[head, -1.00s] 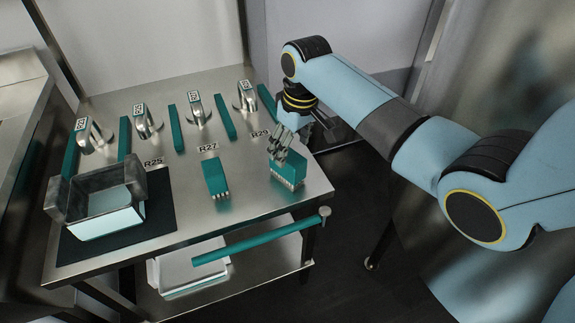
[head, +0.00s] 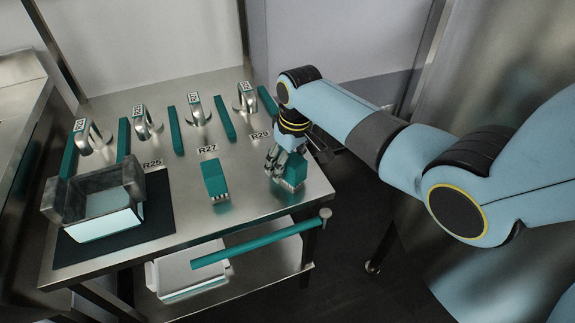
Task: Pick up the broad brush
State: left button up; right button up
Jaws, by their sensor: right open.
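The broad brush (head: 294,172), a teal block with pale bristles along its near edge, lies on the steel table by the R29 label. My right gripper (head: 274,167) is open and low at the brush's left part, with its fingers covering some of it. I cannot tell whether the fingers touch the brush or straddle it. A narrower teal brush (head: 214,178) with pale bristles lies to the left by the R27 label. My left gripper is not in view.
A metal box-shaped holder (head: 72,197) with a pale tub (head: 105,222) stands on a dark mat (head: 165,212) at left. Metal hooks (head: 197,108) and teal bars (head: 175,129) line the back.

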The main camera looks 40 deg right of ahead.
jog(key=shift+f, duration=0.15)
jog(key=c, duration=1.4)
jog(key=shift+r, duration=0.25)
notch_tip(320, 180, up, 6)
jog(key=p, duration=0.6)
jog(key=shift+f, duration=0.25)
jog(key=shift+s+d+r+p, duration=0.9)
jog(key=shift+s+p, duration=0.8)
jog(key=shift+p, duration=0.55)
jog(key=shift+s+d+r+p, duration=0.95)
jog(key=shift+s+p, duration=0.8)
jog(key=shift+p, duration=0.5)
jog(key=shift+s+d+r+p, duration=0.9)
jog(key=shift+s+p, duration=0.8)
jog(key=shift+p, duration=0.55)
